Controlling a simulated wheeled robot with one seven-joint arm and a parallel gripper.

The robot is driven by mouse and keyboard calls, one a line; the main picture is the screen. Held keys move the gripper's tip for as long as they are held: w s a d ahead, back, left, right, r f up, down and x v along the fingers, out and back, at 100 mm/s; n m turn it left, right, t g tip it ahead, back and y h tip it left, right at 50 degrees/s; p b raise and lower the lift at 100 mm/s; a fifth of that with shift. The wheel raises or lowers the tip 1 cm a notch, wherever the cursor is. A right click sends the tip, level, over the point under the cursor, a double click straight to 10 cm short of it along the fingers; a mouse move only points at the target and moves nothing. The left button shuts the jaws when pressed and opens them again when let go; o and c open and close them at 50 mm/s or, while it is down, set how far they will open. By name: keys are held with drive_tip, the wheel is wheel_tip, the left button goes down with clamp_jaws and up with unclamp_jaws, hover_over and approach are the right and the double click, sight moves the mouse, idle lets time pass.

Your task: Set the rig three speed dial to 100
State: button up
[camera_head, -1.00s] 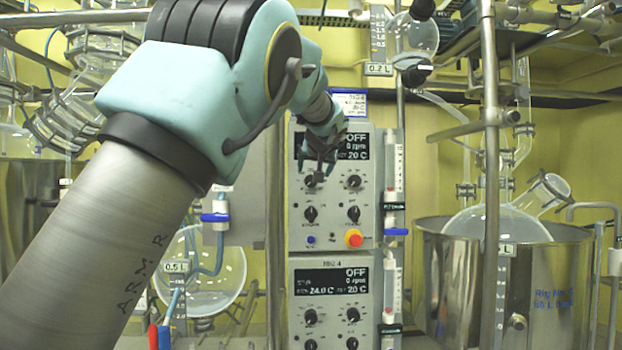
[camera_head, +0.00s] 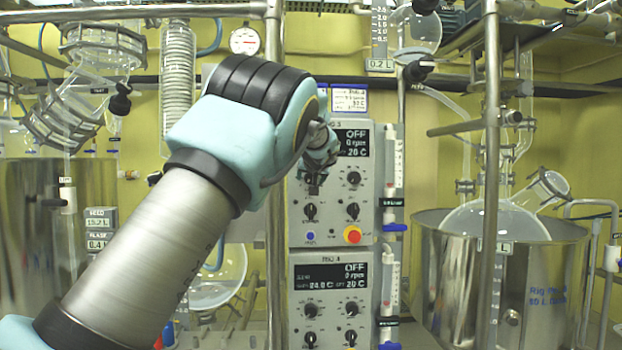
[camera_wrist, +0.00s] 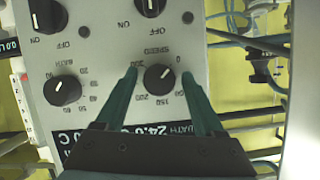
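The rig three speed dial (camera_wrist: 159,78) is a black knob on the grey panel, seen upside down in the wrist view. Its white mark points toward the 0 of the scale. My gripper (camera_wrist: 160,74) is open, with one finger on each side of the dial and a gap visible at both sides. In the head view my gripper (camera_head: 315,182) is in front of the upper left of the rig three panel (camera_head: 379,226) and hides the dial. The rig three display (camera_head: 354,142) shows OFF, 0 rpm and 20 C.
The bath dial (camera_wrist: 62,91) is beside the speed dial. The rig four panel (camera_head: 297,267) is below. A metal post (camera_head: 274,150) stands at the left.

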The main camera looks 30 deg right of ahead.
clamp_jaws()
idle(0.3)
drive_tip(key=shift+d+f+m+t+y+b, duration=0.15)
drive_tip(key=shift+m+t+y+b, duration=0.25)
drive_tip(key=shift+m+y+b, duration=0.6)
drive_tip(key=m+b, duration=0.1)
drive_tip(key=m, duration=0.1)
drive_tip(key=m+t+y+b, duration=0.1)
drive_tip(key=m+b, duration=0.1)
drive_tip(key=shift+s+t, duration=0.1)
drive_tip(key=shift+t, duration=0.2)
drive_tip(key=m+b, duration=0.1)
drive_tip(key=m, duration=0.1)
drive_tip(key=m+t+y+b, duration=0.1)
drive_tip(key=m, duration=0.1)
drive_tip(key=shift+d+f+t, duration=0.1)
drive_tip(key=shift+f+t, duration=0.05)
drive_tip(key=shift+t, duration=0.15)
drive_tip(key=shift+m+t+b, duration=0.8)
drive_tip(key=shift+m+b, duration=0.9)
drive_tip(key=shift+m, duration=0.1)
